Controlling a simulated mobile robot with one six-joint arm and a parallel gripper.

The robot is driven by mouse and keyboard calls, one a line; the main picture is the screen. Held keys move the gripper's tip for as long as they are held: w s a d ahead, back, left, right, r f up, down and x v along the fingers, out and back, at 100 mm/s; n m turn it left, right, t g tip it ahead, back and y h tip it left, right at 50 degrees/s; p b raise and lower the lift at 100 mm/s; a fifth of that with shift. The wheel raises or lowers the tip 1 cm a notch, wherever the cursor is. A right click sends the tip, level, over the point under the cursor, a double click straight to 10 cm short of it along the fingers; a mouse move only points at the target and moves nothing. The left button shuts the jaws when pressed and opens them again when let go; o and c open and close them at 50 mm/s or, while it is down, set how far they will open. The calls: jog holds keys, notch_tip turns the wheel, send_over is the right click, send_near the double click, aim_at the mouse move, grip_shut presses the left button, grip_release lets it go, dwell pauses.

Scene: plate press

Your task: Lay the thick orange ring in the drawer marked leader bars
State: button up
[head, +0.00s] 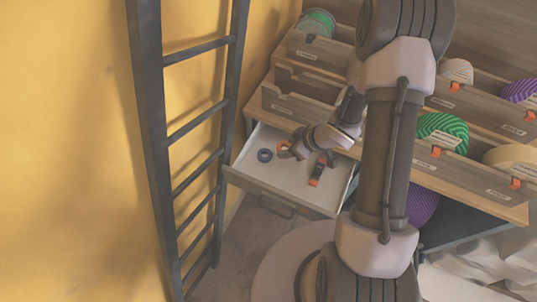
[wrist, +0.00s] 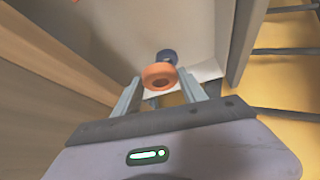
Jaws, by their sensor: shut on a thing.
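The thick orange ring (wrist: 159,76) sits between the two fingertips of my gripper (wrist: 160,90) in the wrist view. My gripper (head: 287,151) is shut on it. In the head view only a small piece of the ring (head: 283,145) shows beside the fingers. Both are over the inside of an open pale drawer (head: 248,172) below the desk top. I cannot tell whether the ring touches the drawer floor. I cannot read a marking on this drawer.
A dark blue ring (head: 265,155) lies in the drawer to the left; it shows just beyond the orange ring in the wrist view (wrist: 167,56). A dark piece with orange ends (head: 317,173) is at the right. A dark ladder (head: 150,110) stands left of the drawer.

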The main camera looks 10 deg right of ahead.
aim_at(283, 164)
jog(key=f+b, duration=0.2)
jog(key=f, duration=0.1)
jog(key=f+b, duration=0.2)
jog(key=f, duration=0.1)
jog(key=f+b, duration=0.2)
jog(key=f, duration=0.2)
jog(key=shift+s+d+f, duration=0.1)
jog(key=shift+s+d, duration=0.15)
jog(key=shift+s, duration=0.1)
jog(key=shift+r, duration=0.25)
grip_shut()
jog(key=shift+f, duration=0.25)
jog(key=o, duration=1.4)
grip_release()
jog(key=shift+o, duration=0.2)
jog(key=shift+r, duration=0.15)
jog(key=p+v, duration=0.6)
jog(key=v, duration=0.6)
jog(key=shift+a+r, duration=0.1)
